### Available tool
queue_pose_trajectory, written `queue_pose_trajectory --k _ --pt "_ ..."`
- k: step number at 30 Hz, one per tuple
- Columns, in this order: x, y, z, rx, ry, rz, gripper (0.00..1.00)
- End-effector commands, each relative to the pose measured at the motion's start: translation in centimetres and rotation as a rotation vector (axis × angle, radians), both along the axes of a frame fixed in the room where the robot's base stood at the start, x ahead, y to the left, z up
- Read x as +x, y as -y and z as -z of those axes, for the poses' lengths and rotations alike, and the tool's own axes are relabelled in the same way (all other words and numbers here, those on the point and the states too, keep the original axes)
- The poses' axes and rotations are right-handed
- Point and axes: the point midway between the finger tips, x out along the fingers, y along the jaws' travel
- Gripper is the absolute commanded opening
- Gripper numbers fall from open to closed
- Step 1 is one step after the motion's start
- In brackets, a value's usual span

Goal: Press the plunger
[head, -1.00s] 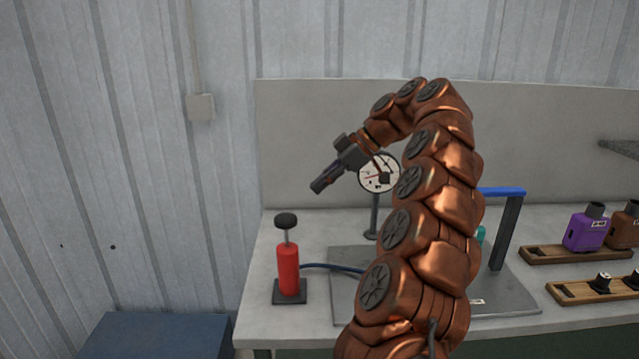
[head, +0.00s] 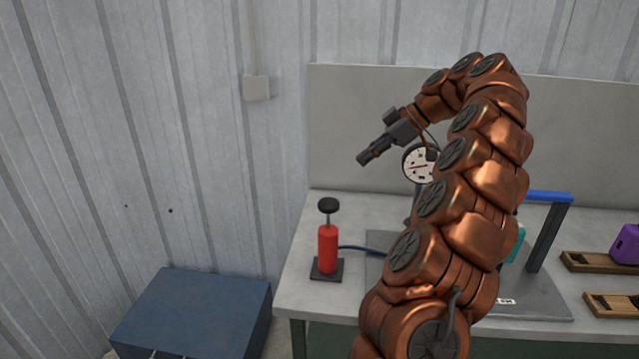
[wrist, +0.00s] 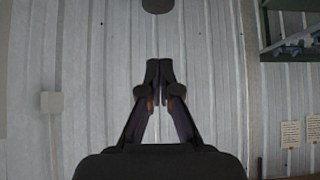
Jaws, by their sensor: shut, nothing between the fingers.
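The plunger is a black round knob (head: 328,205) on a thin metal rod above a red cylinder (head: 328,248). It stands upright on a dark square base at the left end of the bench, with the rod showing between knob and cylinder. My gripper (head: 365,159) is above and to the right of the knob, apart from it, pointing down and left. In the wrist view my gripper (wrist: 159,75) has its fingertips together with nothing between them. A dark round shape (wrist: 157,5), which may be the knob, is cut off at the top edge there.
A dial gauge (head: 419,165) stands behind my arm, partly hidden. A blue hose (head: 362,248) runs right from the cylinder. A blue-topped frame (head: 548,225) and wooden trays (head: 600,262) are to the right. A blue box (head: 190,315) stands left of the bench (head: 300,285). Air around the knob is clear.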

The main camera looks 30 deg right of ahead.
Motion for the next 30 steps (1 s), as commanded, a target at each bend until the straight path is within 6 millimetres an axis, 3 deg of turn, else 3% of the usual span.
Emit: queue_pose_trajectory --k 4,14,30 --pt "-0.6 1.0 -0.6 0.001 -0.001 0.018 0.00" --pt "-0.6 1.0 -0.4 0.000 -0.002 0.018 0.00" --pt "0.8 -0.7 1.8 0.001 -0.002 0.013 0.00"
